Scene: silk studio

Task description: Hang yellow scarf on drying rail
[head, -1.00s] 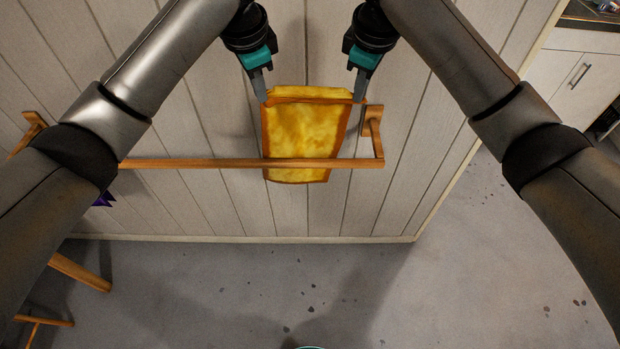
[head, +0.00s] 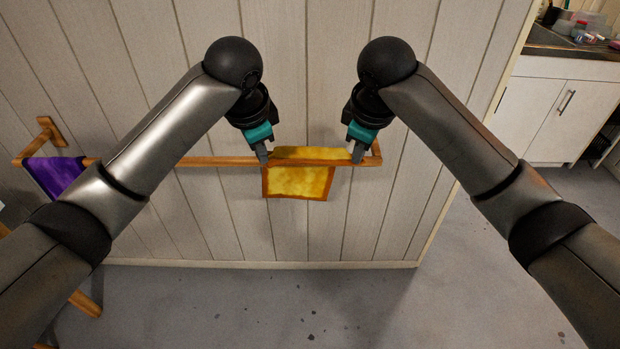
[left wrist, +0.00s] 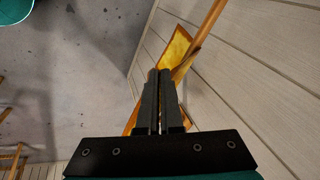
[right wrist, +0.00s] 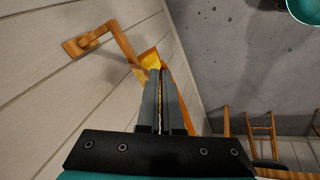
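The yellow scarf (head: 298,182) with an orange border is at the right end of the wooden drying rail (head: 215,161). A narrow strip of it shows above the rail line and a panel hangs below. I cannot tell surely which side of the rail each part lies on. My left gripper (head: 263,155) is shut on its upper left corner, and my right gripper (head: 358,152) on its upper right corner, close to rail height. In the left wrist view the scarf (left wrist: 181,45) shows beyond closed fingers; it also shows in the right wrist view (right wrist: 151,60).
A purple cloth (head: 58,174) hangs at the rail's left end. The rail is mounted on a pale plank wall (head: 320,235). A white cabinet (head: 545,115) with a dark counter stands at the right. Wooden furniture legs (head: 85,302) show at lower left. The floor in front is clear.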

